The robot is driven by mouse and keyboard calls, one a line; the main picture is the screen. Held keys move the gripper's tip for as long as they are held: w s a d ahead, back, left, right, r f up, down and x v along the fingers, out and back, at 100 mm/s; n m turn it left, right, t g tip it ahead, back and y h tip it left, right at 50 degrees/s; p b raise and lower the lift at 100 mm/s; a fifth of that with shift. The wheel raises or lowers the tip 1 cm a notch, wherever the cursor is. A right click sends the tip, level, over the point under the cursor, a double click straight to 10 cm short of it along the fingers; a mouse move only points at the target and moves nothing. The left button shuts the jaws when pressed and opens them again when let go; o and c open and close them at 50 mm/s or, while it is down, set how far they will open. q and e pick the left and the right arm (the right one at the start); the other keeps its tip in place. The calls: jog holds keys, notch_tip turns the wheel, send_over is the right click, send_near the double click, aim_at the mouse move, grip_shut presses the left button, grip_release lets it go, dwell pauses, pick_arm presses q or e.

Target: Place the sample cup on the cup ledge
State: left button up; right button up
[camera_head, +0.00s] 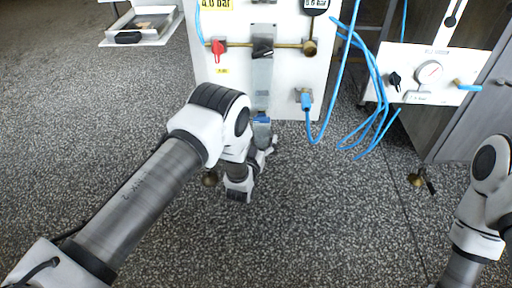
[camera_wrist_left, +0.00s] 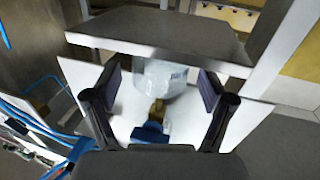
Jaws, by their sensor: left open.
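My left gripper (camera_head: 266,148) is low in front of the white panel in the head view, mostly hidden by its own wrist. In the left wrist view its two fingers (camera_wrist_left: 162,76) are spread apart. Between and beyond them is a pale, clear, faceted cup-like vessel (camera_wrist_left: 160,78), with a gap to each finger. I cannot tell whether this is the sample cup. A brass and blue fitting (camera_wrist_left: 150,132) shows below it. A grey ledge-like plate (camera_wrist_left: 160,32) is above it; I cannot tell whether it is the cup ledge. My right gripper is out of view.
A gauge panel (camera_head: 430,72) stands at the right, a small tray (camera_head: 110,42) at the upper left. The speckled floor is mostly open.

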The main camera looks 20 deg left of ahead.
pick_arm(q)
jog(key=s+p, duration=0.5)
jog(key=s, duration=0.5)
jog(key=s+a+f+g, duration=0.2)
jog(key=s+f+g, duration=0.35)
jog(key=s, duration=0.45)
jog(key=s+a+f+g, duration=0.3)
jog(key=s+f+g, duration=0.25)
jog(key=s, duration=0.35)
jog(key=s+r+g+h, duration=0.1)
jog(key=s+g, duration=0.6)
jog(key=s, duration=0.8)
jog(key=shift+s+d+r+m, duration=0.25)
jog(key=shift+r+m, duration=0.15)
jog(key=shift+r, duration=0.5)
